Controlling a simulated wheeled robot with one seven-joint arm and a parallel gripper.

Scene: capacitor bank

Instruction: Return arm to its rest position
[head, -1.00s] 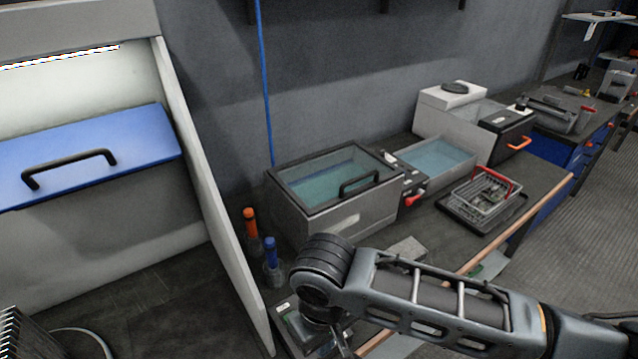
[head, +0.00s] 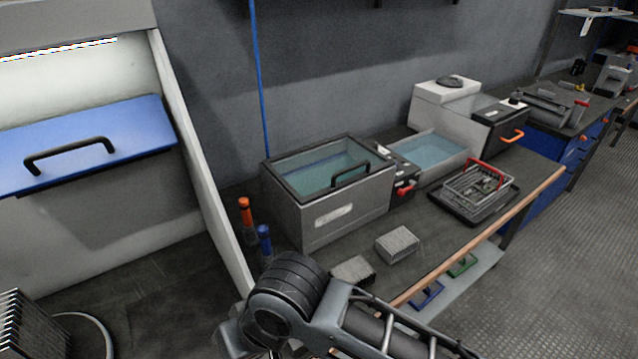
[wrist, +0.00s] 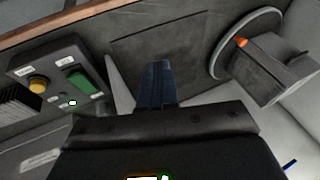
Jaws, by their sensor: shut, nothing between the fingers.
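My arm (head: 292,305) is folded low at the bottom middle of the head view, in front of the bench. My gripper (wrist: 156,68) shows in the wrist view as dark blue fingers closed together, with nothing between them. The fingers are over a dark surface and hold no object. In the head view the gripper itself cannot be made out clearly; the arm's end runs to the bottom edge.
A lidded bath (head: 325,218), an open bath (head: 428,158) and a wire basket with red handle (head: 478,190) stand on the bench. Grey blocks (head: 397,244) lie near its front. A button box (wrist: 60,78) and a round plate (wrist: 225,45) flank the fingers.

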